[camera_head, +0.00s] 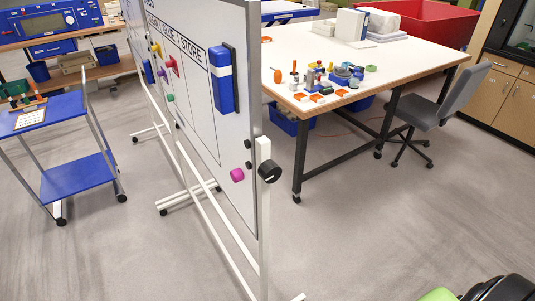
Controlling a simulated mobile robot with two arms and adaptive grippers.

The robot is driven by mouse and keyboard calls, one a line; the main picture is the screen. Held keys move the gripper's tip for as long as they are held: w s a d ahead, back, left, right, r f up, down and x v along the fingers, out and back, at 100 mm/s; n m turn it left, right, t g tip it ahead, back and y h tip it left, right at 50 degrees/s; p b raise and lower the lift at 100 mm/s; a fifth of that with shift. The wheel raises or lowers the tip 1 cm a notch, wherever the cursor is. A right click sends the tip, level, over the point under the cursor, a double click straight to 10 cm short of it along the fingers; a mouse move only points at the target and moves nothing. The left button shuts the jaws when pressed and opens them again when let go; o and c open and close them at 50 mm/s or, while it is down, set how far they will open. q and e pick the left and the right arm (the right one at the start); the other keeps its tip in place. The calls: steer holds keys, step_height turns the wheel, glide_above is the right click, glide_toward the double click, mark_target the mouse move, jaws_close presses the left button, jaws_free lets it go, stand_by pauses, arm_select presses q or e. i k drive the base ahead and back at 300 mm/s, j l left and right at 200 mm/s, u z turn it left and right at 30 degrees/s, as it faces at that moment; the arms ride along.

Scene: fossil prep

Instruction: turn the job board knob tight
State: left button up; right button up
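The job board (232,110) is a whiteboard on a white wheeled frame, seen at a steep angle. The black job board knob (269,172) sits on the white upright post (264,215) at the board's near edge. A short pale mark shows on its face. Nothing touches the knob. I cannot tell from this view how tight it is. Neither of my grippers is in view.
A white-topped table (420,65) with small tools and pots stands behind the board, with a grey chair (440,110) beside it. A blue cart (78,178) stands at left. The floor (370,230) right of the board is clear.

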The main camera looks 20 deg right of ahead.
mark_target(270, 172)
steer(key=i+l+u, duration=0.1)
steer(key=l+u, duration=0.35)
steer(key=l, duration=0.3)
steer(key=l+u, duration=0.5)
steer(key=l, duration=0.25)
steer(key=k+l+u, duration=0.1)
steer(key=l+u, duration=0.35)
steer(key=l, duration=0.3)
steer(key=l+u, duration=0.3)
steer(key=l, duration=0.15)
steer(key=k+l+u, duration=0.1)
steer(key=l+u, duration=0.15)
steer(key=l, duration=0.15)
steer(key=k+l+u, duration=0.1)
steer(key=l+u, duration=0.2)
steer(key=l, duration=0.15)
steer(key=k+l+u, duration=0.25)
steer(key=l, duration=0.15)
steer(key=l+u, duration=0.3)
steer(key=k+l, duration=0.05)
